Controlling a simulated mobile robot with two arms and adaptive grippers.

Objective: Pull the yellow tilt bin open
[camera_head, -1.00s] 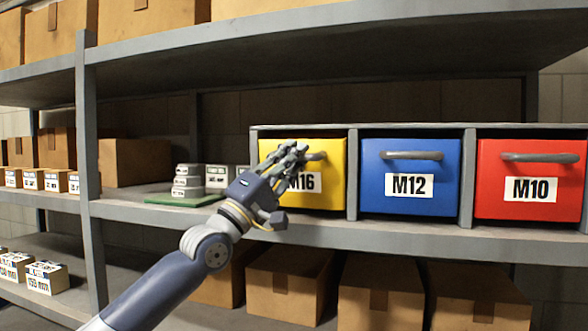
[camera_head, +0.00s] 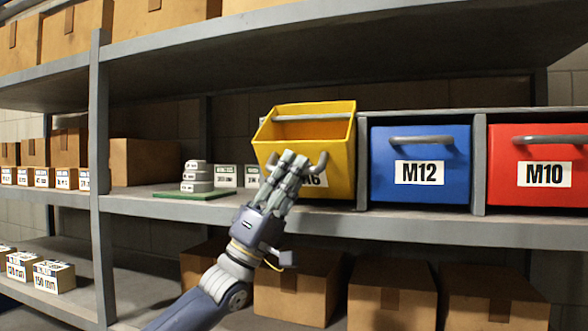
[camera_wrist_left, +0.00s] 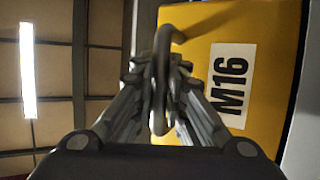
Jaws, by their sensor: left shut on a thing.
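The yellow tilt bin (camera_head: 341,150), labelled M16, is tilted forward out of its rack, its open top showing. My left gripper (camera_head: 290,165) is shut on the bin's grey bar handle (camera_head: 318,166) at the front. In the left wrist view, my left gripper (camera_wrist_left: 160,90) has its fingers around the handle (camera_wrist_left: 163,50), with the yellow front (camera_wrist_left: 262,60) and the M16 label beside it. The fingers hide part of the label and handle in the head view. My right gripper is not in view.
A blue M12 bin (camera_head: 450,185) and a red M10 bin (camera_head: 540,195) sit closed to the right. Cardboard boxes (camera_head: 392,305) fill the shelf below.

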